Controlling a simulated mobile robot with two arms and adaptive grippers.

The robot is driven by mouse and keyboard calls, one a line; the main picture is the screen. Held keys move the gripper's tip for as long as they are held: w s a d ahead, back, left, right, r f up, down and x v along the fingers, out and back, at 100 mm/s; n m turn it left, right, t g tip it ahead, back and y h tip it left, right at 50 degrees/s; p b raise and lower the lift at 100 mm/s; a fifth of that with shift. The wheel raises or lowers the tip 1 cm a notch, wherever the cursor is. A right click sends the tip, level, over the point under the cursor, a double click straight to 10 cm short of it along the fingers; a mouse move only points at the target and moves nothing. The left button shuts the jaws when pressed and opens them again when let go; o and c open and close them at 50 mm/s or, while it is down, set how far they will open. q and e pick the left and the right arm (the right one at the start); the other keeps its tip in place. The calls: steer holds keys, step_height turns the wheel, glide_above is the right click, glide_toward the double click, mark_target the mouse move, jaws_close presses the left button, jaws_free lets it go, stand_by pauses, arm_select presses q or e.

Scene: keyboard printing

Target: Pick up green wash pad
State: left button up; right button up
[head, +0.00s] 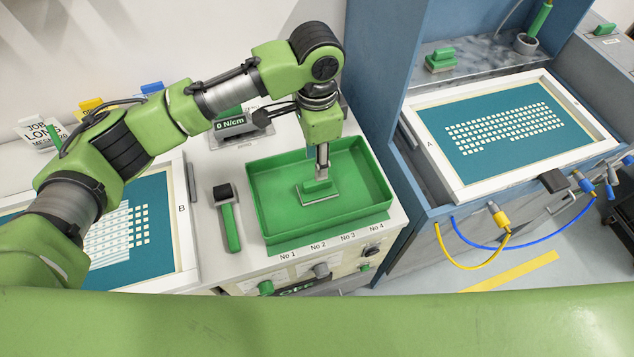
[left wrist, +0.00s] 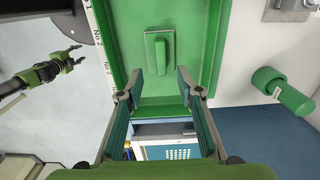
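A green pad (head: 318,192) with a raised handle and a pale base lies in the green tray (head: 262,205). My left gripper (head: 322,172) points down into the tray just over this pad. In the left wrist view the left gripper (left wrist: 160,80) is open, and the pad (left wrist: 160,52) lies ahead of its fingertips, with nothing held. A similar green block (head: 440,60) sits on the grey shelf at the back right. My right gripper (left wrist: 74,55) shows at the left of the left wrist view, its fingers apart and empty.
A green-handled tool with a black head (head: 228,216) lies left of the tray. A screen frame (head: 560,165) stands at the right, with yellow and blue hoses in front. Another frame (head: 180,260) lies at the left.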

mark_target(317, 186)
arm_select(q)
steer(key=f, duration=0.2)
steer(key=shift+w+f, duration=0.25)
steer(key=shift+f, duration=0.15)
steer(key=shift+w+f+p, duration=0.2)
steer(key=shift+f+p, duration=0.2)
steer(key=shift+f, duration=0.15)
steer(key=shift+s+f+p, duration=0.2)
steer(key=shift+f+p, duration=0.2)
steer(key=shift+f, duration=0.15)
steer(key=shift+s+f+p, duration=0.2)
steer(key=shift+f+p, duration=0.2)
steer(key=shift+f, duration=0.1)
steer(key=shift+w+f, duration=0.1)
steer(key=shift+f, duration=1.25)
jaws_close()
steer(key=shift+d+r, duration=0.1)
steer(key=shift+r, duration=0.1)
arm_select(e)
steer(key=w+r, duration=0.2)
steer(key=r, duration=0.1)
steer(key=shift+a, duration=0.15)
